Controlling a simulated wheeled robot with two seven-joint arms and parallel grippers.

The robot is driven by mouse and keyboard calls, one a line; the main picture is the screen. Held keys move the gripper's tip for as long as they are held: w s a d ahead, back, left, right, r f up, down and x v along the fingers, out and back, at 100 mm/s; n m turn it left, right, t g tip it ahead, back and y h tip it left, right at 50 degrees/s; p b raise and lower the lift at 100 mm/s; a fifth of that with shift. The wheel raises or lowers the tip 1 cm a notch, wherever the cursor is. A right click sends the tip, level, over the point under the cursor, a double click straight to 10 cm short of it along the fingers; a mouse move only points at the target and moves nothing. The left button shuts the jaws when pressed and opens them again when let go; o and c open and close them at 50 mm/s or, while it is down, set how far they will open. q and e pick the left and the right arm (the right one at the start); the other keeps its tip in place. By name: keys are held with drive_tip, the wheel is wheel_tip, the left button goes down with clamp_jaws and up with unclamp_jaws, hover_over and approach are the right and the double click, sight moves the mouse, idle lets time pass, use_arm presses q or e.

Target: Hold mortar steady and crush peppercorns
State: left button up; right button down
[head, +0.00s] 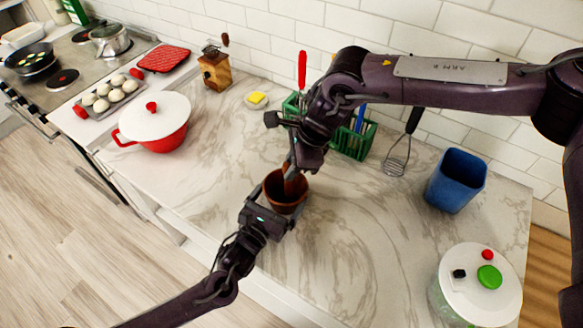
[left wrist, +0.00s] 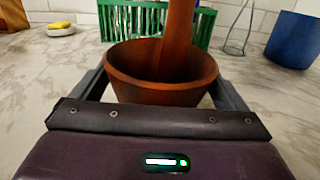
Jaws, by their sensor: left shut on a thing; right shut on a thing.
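A brown mortar (head: 283,196) stands on the marble counter near its front edge. My left gripper (head: 287,214) is shut on the mortar, with a finger on each side of it; the left wrist view shows the mortar (left wrist: 155,85) between the fingers. My right gripper (head: 293,160) is above the mortar, shut on a brown pestle (head: 292,182). The pestle (left wrist: 178,35) stands nearly upright with its lower end inside the mortar. The inside bottom of the mortar is hidden, and no peppercorns can be made out.
A green rack (head: 352,143) with utensils is behind the right gripper. A whisk (head: 399,153) and blue bin (head: 455,180) are to the right. The counter right of the mortar is clear.

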drive_tip(key=shift+r, duration=0.2)
drive_tip(key=shift+r, duration=3.15)
use_arm(q)
drive_tip(key=o, duration=0.7)
drive_tip(key=v, duration=1.2)
